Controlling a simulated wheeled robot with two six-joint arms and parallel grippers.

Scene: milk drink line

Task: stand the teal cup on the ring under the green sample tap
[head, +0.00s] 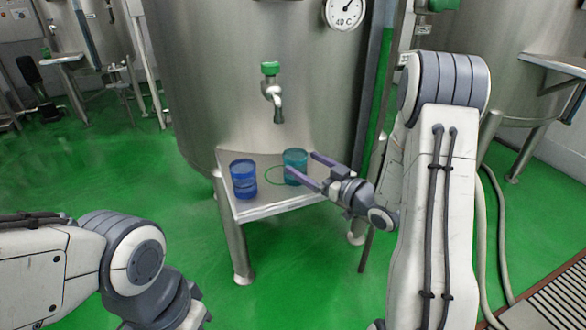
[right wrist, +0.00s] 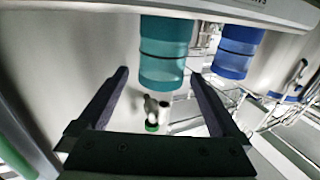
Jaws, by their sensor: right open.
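The teal cup (head: 295,160) stands upright on the steel shelf, at the right edge of the green ring (head: 266,174). The ring's right part is hidden by the cup and my near finger. The green-handled sample tap (head: 271,82) sticks out of the tank above the ring. My right gripper (head: 300,163) is open, its fingers reaching in from the right on either side of the teal cup. In the right wrist view the teal cup (right wrist: 165,50) lies ahead between the fingertips; contact cannot be told. My left arm is at lower left, its fingers out of sight.
A blue cup (head: 243,178) stands on the shelf (head: 270,208) left of the ring, close to it. The tank wall (head: 220,110) rises behind. The shelf's front strip is bare. A dial gauge (head: 344,10) is high on the tank.

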